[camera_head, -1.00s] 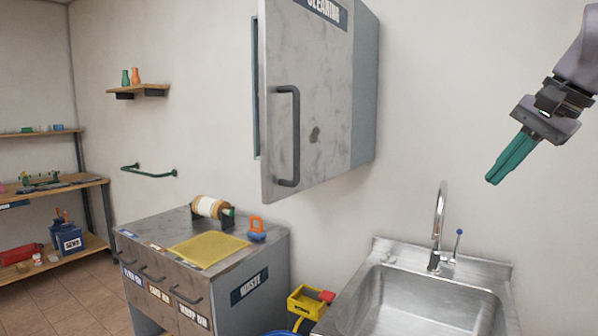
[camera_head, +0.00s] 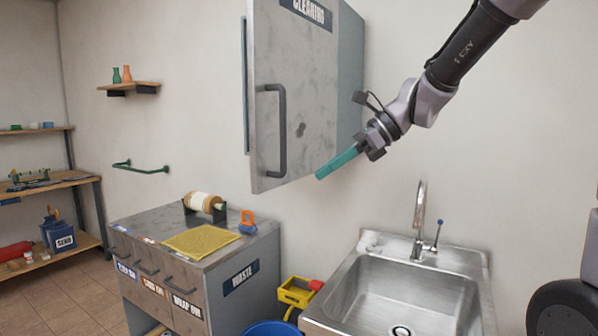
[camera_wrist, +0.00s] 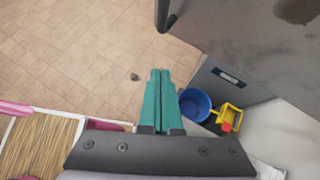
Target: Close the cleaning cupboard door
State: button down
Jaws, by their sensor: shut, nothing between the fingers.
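The cleaning cupboard hangs on the wall, its grey-blue side (camera_head: 351,85) facing right. Its mottled grey door (camera_head: 300,100) has a "CLEANING" label at the top and a dark vertical handle (camera_head: 276,130) near its left edge. A bluish strip of cupboard body shows behind that left edge, so the door looks slightly ajar. My gripper (camera_head: 322,174), with green fingers pressed together, is empty at the door's lower right corner; I cannot tell whether it touches. In the wrist view, the door (camera_wrist: 235,30) fills the upper right, beyond the closed fingers (camera_wrist: 160,90).
A steel sink (camera_head: 400,290) with a tall tap (camera_head: 420,210) stands below right. A drawer cabinet (camera_head: 250,270) with a yellow mat (camera_head: 202,241) and a tape roll (camera_head: 204,201) is below left. A blue bucket (camera_wrist: 195,104) and yellow caddy (camera_wrist: 228,117) sit between them.

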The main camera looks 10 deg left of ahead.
jog(key=shift+s+a+f, duration=0.1)
jog(key=shift+a, duration=1.35)
jog(key=shift+s+a+f, duration=0.1)
jog(key=shift+a, duration=1.35)
jog(key=shift+a, duration=0.1)
